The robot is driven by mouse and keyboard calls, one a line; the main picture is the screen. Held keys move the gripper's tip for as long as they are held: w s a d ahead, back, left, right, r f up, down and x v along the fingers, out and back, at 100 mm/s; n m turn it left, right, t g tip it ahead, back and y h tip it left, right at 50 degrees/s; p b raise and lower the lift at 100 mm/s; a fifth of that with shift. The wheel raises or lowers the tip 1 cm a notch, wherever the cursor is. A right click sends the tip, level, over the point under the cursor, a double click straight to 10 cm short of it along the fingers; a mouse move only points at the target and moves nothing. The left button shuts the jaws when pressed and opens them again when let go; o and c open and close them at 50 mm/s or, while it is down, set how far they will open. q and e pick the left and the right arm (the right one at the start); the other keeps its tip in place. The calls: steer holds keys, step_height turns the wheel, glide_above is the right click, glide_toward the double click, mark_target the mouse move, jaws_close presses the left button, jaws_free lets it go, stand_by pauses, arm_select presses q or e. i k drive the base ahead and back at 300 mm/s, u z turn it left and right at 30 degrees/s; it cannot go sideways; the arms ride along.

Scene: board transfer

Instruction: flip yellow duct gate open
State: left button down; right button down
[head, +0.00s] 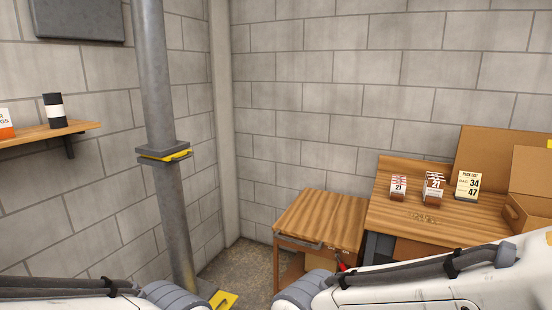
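A grey vertical duct (155,80) runs from the top of the head view down to the floor, left of the room's corner. Partway down it is a grey flange (163,150) with a yellow gate (175,156) showing as a thin, roughly flat strip at its front and right edge. From here I cannot tell clearly how far the gate is turned. My two white arms show along the bottom edge, well below the gate and apart from it. Neither of my grippers is in view.
A wooden shelf (75,132) on the left wall holds a black and white canister (54,111). A small wooden table (322,214) and a bench (405,206) with cards and boxes stand at right. A yellow piece (223,300) lies low near the duct's foot.

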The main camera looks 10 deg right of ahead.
mark_target(175, 156)
steer(key=z, duration=0.45)
steer(key=k, duration=0.6)
steer(key=z, duration=0.45)
steer(key=i, duration=0.85)
steer(key=u, duration=0.55)
steer(key=i, duration=1.05)
steer(key=u, duration=1.25)
steer(key=i, duration=0.55)
steer(key=u, duration=0.35)
